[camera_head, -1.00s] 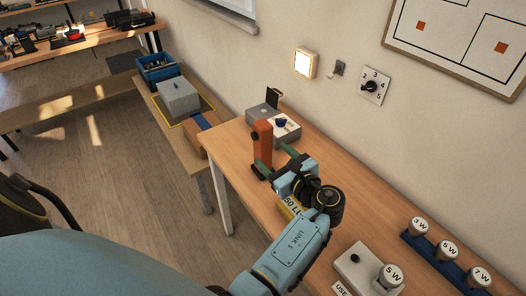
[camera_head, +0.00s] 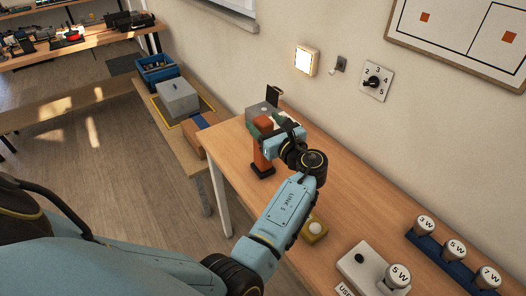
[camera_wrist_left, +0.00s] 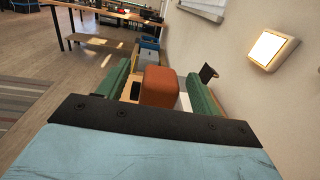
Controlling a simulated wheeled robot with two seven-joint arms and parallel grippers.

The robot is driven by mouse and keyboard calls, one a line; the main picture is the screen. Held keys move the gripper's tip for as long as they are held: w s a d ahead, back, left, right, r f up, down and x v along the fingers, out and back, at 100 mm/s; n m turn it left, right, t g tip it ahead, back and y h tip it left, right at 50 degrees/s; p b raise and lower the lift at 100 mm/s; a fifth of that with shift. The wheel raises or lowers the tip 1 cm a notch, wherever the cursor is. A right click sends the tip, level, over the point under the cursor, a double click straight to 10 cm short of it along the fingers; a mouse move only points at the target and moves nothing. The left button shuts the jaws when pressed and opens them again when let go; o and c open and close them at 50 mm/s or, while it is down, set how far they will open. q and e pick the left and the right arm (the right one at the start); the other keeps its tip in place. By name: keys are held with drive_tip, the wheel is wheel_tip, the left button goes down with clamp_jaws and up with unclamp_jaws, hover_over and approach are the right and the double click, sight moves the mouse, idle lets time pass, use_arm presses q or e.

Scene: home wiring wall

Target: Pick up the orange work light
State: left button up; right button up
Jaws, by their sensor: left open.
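The orange work light (camera_head: 264,157) stands upright on a dark foot on the wooden bench, near its far left end. My left gripper (camera_head: 268,128) is at the upper part of the light, with its jaws open. In the left wrist view, the light's orange top (camera_wrist_left: 158,84) lies between the two green fingers, with a visible gap on the left and a smaller one on the right. The gripper hides part of the light in the head view. My right gripper does not show.
A grey box (camera_head: 262,112) is just behind the light. A yellow block with a white dome (camera_head: 314,230) sits near my forearm. A lamp base (camera_head: 372,268) and a blue bulb rack (camera_head: 440,262) are at right. The wall has a lit lamp (camera_head: 306,60) and a dial (camera_head: 375,81).

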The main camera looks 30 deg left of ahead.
sight(258, 116)
use_arm(q)
drive_tip(key=x, duration=0.1)
drive_tip(key=b+x, duration=0.1)
drive_tip(key=x, duration=0.1)
drive_tip(key=shift+w+a+f+b, duration=0.3)
drive_tip(key=shift+w, duration=0.05)
drive_tip(key=shift+r, duration=0.1)
drive_tip(key=shift+c, duration=0.2)
clamp_jaws()
